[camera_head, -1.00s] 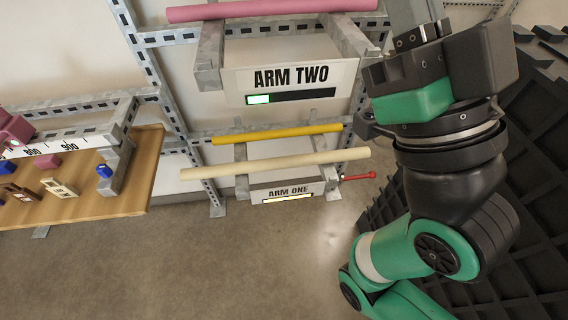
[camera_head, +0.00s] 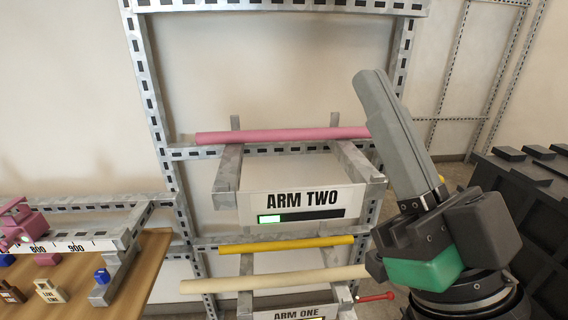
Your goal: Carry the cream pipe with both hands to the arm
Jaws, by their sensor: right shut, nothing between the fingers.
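The cream pipe (camera_head: 270,281) lies level across the lower rack arm labelled ARM ONE (camera_head: 297,315), in front of a yellow pipe (camera_head: 288,245). Its right end meets the edge of my right gripper's dark body in the picture; I cannot tell whether they touch. My right gripper (camera_head: 370,76) is shut and empty. Its long grey fingers point up and to the left, in front of the rack's right side, above the cream pipe. My left gripper is not in view. The bottom of ARM ONE is cut off by the frame.
A pink pipe (camera_head: 285,135) lies on the upper arm labelled ARM TWO (camera_head: 302,201). A red-handled rod (camera_head: 376,297) sticks out right of ARM ONE. A wooden bench (camera_head: 150,262) with a ruler and small blocks stands at left. Dark crates (camera_head: 530,210) fill the right.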

